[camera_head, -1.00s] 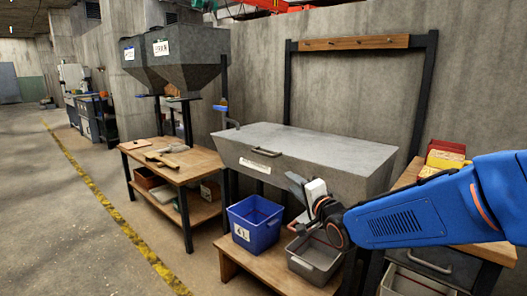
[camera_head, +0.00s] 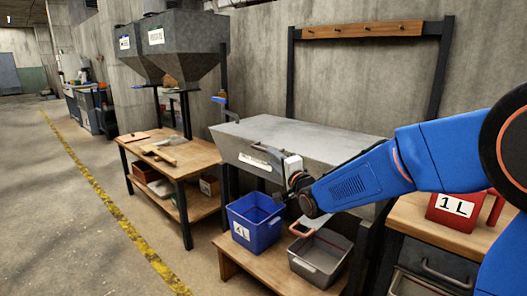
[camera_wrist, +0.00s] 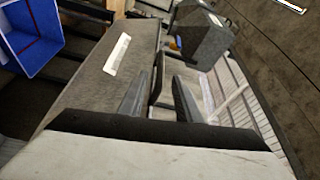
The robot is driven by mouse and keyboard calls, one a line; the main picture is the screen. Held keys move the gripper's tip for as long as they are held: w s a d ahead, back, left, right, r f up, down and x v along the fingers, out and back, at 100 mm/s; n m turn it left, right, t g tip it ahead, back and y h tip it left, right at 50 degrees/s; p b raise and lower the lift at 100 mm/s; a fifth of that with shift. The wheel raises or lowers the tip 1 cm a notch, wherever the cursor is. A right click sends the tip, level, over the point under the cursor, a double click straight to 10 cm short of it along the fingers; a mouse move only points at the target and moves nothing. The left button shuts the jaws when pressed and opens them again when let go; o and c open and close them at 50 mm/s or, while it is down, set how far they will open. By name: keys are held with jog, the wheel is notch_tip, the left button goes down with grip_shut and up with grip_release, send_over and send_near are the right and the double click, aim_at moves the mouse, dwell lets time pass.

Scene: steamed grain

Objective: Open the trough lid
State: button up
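The grey trough (camera_head: 240,138) stands against the wall with its flat lid (camera_head: 310,135) down. A pale label (camera_head: 252,160) is on its front; it also shows in the wrist view (camera_wrist: 118,55). My gripper (camera_head: 274,157) is at the upper front of the trough, beside the label. In the wrist view, its two dark fingers (camera_wrist: 158,97) are spread apart. A thin dark bar, which looks like the lid handle (camera_wrist: 157,78), shows between them. I cannot tell whether the fingers touch it. My gripper hides part of the handle in the head view.
A blue bin (camera_head: 255,222) and a grey bin (camera_head: 320,256) sit on a low wooden bench below the trough. A red 1 L jug (camera_head: 454,208) stands on the right table. A wooden table (camera_head: 195,165) and hoppers (camera_head: 190,45) are left. The floor at left is clear.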

aim_at(263, 150)
jog(key=x, duration=0.8)
jog(key=shift+w+a, duration=0.15)
jog(key=shift+w, duration=0.1)
grip_shut()
